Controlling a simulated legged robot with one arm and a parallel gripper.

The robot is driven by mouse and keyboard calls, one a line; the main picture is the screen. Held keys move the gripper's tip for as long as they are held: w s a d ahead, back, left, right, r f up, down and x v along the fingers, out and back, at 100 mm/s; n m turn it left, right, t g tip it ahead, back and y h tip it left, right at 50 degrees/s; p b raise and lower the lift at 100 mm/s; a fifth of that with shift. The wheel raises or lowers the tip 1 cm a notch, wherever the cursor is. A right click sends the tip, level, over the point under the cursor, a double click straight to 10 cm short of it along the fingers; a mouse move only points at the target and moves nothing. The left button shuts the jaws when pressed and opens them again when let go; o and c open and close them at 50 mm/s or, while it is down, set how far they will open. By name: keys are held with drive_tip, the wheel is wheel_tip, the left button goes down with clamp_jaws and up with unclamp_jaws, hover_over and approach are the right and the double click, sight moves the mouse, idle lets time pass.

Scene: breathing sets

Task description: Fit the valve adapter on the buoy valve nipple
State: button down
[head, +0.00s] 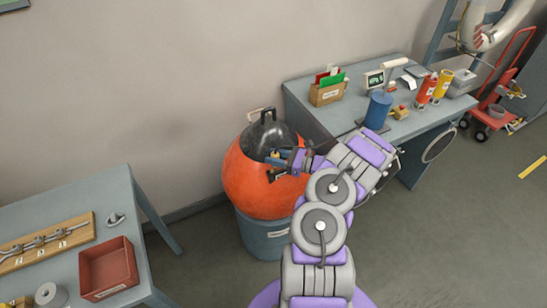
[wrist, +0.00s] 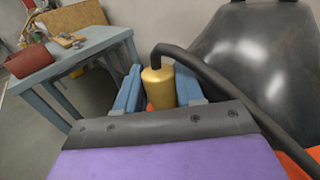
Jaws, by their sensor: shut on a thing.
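The orange buoy (head: 254,178) with a black top (head: 266,135) sits in a blue-grey tub (head: 262,238). My gripper (head: 279,157) is at the buoy's upper right side in the head view. In the wrist view my gripper (wrist: 158,90) has its blue fingers on both sides of a brass valve adapter (wrist: 158,86) and is shut on it. A black hose (wrist: 200,67) bends out of the adapter's top and runs to the right, in front of the black top (wrist: 258,60). The buoy valve nipple is hidden, so I cannot tell whether the adapter touches it.
A left table (head: 70,205) holds a red bin (head: 109,268), a tape roll (head: 50,295) and a wrench board (head: 45,242). A right desk (head: 315,112) holds a card box (head: 328,92), a blue cylinder (head: 378,109) and spray cans.

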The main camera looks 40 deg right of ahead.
drive_tip(key=shift+d, duration=0.4)
drive_tip(key=shift+a+r, duration=0.15)
drive_tip(key=shift+a, duration=0.95)
drive_tip(key=shift+d, duration=0.1)
drive_tip(key=shift+a, duration=0.6)
drive_tip(key=shift+d+f, duration=0.15)
drive_tip(key=shift+f, duration=0.1)
